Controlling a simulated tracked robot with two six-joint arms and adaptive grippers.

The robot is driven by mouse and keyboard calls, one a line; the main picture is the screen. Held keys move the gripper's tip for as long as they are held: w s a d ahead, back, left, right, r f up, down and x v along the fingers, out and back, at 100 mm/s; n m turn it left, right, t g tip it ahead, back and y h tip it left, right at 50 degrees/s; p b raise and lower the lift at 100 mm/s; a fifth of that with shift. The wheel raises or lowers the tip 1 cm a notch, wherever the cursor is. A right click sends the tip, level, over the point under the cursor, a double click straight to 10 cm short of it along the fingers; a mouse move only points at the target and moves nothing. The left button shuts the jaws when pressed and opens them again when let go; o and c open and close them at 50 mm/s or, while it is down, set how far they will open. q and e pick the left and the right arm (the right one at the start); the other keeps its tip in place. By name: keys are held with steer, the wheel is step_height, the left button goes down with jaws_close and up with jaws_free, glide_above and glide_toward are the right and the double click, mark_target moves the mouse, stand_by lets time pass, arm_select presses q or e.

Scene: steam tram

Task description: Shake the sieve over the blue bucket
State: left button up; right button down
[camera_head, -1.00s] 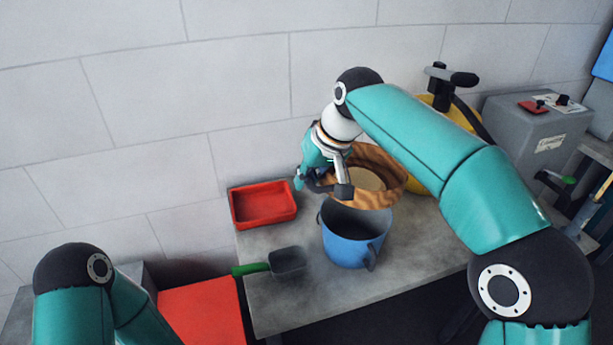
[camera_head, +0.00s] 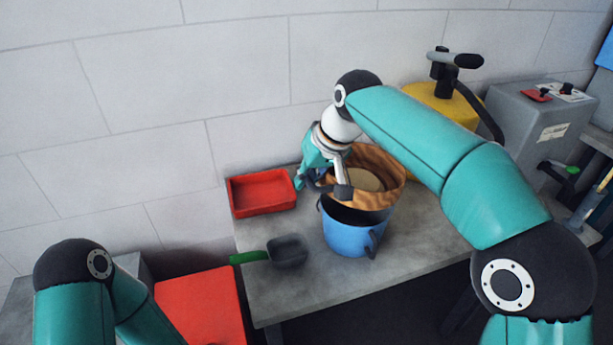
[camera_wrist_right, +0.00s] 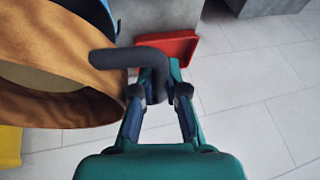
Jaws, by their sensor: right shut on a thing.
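The sieve (camera_head: 385,161) has a round wooden rim and a pale mesh. It is above the blue bucket (camera_head: 350,240) in the head view, covering the far part of the bucket's mouth. My right gripper (camera_head: 325,190) is shut on the sieve's dark handle, at the sieve's left side. In the right wrist view the sieve (camera_wrist_right: 70,60) fills the left side, and the bent dark handle runs from its rim to between the fingers of the right gripper (camera_wrist_right: 160,95). The bucket stands upright on the grey table. My left gripper is out of view; only its arm shows at lower left.
A red tray (camera_head: 262,208) lies left of the bucket on the grey table (camera_head: 410,250). A scoop with green handle (camera_head: 288,252) lies in front of it. A yellow sprayer (camera_head: 445,105) and a grey box (camera_head: 540,125) stand behind at right. A red box (camera_head: 200,305) is at lower left.

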steer(key=shift+f+b, duration=1.2)
steer(key=shift+f, duration=0.6)
